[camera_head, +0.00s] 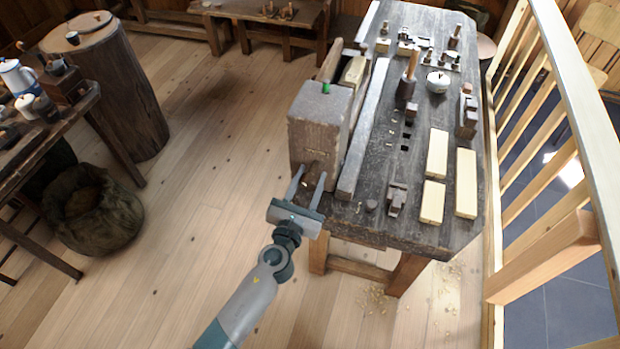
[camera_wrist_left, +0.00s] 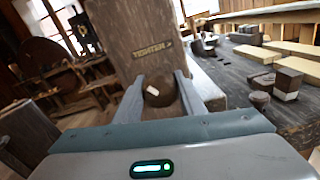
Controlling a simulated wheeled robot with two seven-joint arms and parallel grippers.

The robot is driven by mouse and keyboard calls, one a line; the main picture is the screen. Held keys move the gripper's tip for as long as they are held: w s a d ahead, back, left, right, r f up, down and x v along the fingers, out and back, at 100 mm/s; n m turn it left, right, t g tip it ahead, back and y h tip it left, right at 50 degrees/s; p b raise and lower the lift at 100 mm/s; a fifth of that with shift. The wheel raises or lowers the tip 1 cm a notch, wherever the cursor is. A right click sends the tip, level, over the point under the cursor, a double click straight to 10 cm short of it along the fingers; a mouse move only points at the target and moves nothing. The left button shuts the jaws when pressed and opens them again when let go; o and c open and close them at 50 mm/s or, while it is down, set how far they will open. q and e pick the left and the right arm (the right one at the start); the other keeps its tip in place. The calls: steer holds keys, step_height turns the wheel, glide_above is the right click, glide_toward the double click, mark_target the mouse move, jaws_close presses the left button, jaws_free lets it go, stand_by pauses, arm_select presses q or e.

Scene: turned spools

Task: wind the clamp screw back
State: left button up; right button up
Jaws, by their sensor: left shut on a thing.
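The wooden vise block (camera_head: 318,130) stands at the front left end of the dark workbench. In the left wrist view it fills the upper middle (camera_wrist_left: 145,30), with a label (camera_wrist_left: 152,50) that seems to read "TIGHTEN" and an arrow. The round dark clamp screw head (camera_wrist_left: 159,92) sticks out below the label and has a pale mark on it. My left gripper (camera_head: 308,180) points at the block's front face. Its two fingers (camera_wrist_left: 165,92) are shut on the screw head, one on each side. In the head view the screw head is mostly hidden. My right gripper is not in view.
The workbench (camera_head: 385,175) carries several pale wood blocks (camera_head: 437,153), a white pot (camera_head: 437,82) and small tools. A railing (camera_head: 570,90) runs along the right. A side table (camera_head: 45,125) and a sack (camera_head: 92,210) stand at left. The floor between is clear.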

arm_select(q)
steer(key=shift+n, duration=0.3)
steer(key=n+b, duration=0.1)
steer(key=n, duration=0.3)
steer(key=n+b, duration=0.1)
steer(key=n, duration=0.4)
steer(key=shift+n, duration=0.3)
steer(key=n+b, duration=0.1)
steer(key=n, duration=0.4)
steer(key=shift+a+r+n, duration=0.1)
steer(key=shift+n, duration=0.2)
steer(key=n, duration=1.1)
steer(key=shift+r+n+p, duration=0.15)
steer(key=shift+n+p, duration=0.2)
steer(key=shift+n, duration=0.05)
steer(key=n+p, duration=0.1)
steer(key=n, duration=0.9)
steer(key=shift+n+p, duration=0.3)
steer(key=shift+n, duration=0.1)
steer(key=n, duration=0.4)
